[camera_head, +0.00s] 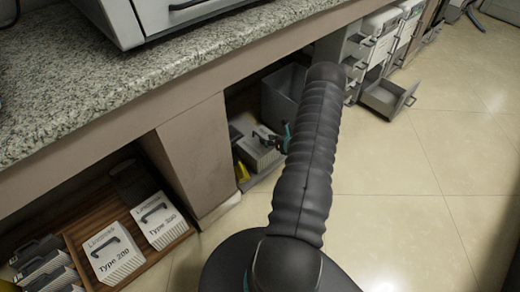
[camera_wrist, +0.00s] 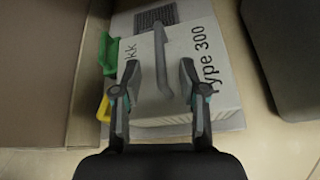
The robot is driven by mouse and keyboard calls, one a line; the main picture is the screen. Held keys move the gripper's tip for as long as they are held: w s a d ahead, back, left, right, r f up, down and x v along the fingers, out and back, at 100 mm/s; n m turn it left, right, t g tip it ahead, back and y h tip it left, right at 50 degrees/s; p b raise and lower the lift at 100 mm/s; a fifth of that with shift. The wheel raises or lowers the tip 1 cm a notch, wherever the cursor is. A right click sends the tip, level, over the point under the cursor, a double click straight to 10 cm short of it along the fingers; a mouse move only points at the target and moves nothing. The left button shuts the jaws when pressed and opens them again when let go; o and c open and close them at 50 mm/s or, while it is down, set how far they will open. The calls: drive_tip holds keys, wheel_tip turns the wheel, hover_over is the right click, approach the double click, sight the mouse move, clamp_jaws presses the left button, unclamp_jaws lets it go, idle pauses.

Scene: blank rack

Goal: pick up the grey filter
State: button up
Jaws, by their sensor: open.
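The grey filter (camera_wrist: 215,85) is a pale box marked "Type 300" with a grey bar handle (camera_wrist: 161,65) on top. It also shows in the head view (camera_head: 252,157), low in the bay under the counter, partly hidden by my arm and gripper. My gripper (camera_wrist: 158,70) is open above the box. In the wrist view its two fingers lie on either side of the handle, with gaps to both; I cannot tell if the tips are down at handle height. My gripper (camera_head: 270,138) also shows small in the head view.
A green item (camera_wrist: 108,53) and a yellow item (camera_wrist: 104,108) are at the box's left edge. A grey bin (camera_head: 283,90) stands behind it. A wall panel (camera_head: 196,155) separates the left bay, which holds Type 200 boxes (camera_head: 110,252). An open drawer (camera_head: 388,98) juts out farther right.

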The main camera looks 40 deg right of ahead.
sight(260, 146)
drive_tip(key=shift+x, duration=2.85)
drive_tip(key=shift+r, duration=0.2)
clamp_jaws()
drive_tip(key=shift+w, duration=0.1)
